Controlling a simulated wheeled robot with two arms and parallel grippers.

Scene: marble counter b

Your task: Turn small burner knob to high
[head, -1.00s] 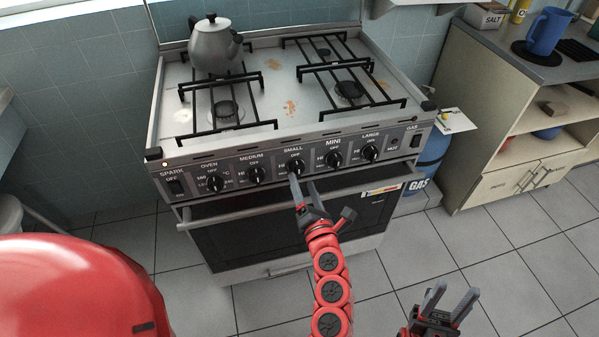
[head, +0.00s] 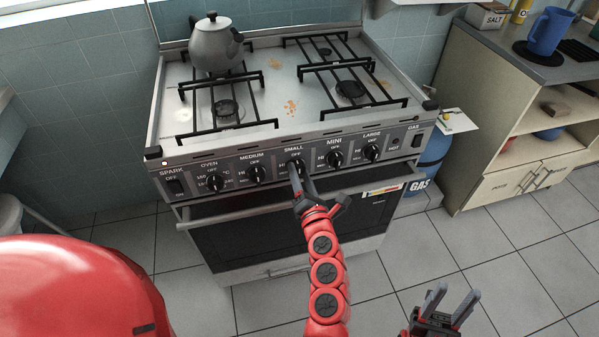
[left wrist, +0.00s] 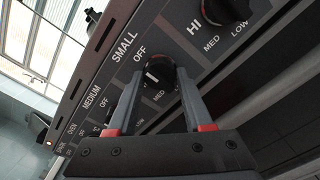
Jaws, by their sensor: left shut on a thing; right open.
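The small burner knob (left wrist: 152,77) is a round black knob under the SMALL label on the stove's front panel; it also shows in the head view (head: 295,166). My left gripper (left wrist: 155,82) has its two grey fingers on either side of this knob, shut on it; it also shows in the head view (head: 300,172). My right gripper (head: 455,300) is open and empty at the lower right, over the floor.
The medium knob (head: 257,174) and mini knob (head: 334,159) flank the small one closely. The oven door handle (head: 240,211) runs below the panel. A grey kettle (head: 212,48) stands on the back left burner. A blue gas bottle (head: 432,158) stands right of the stove.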

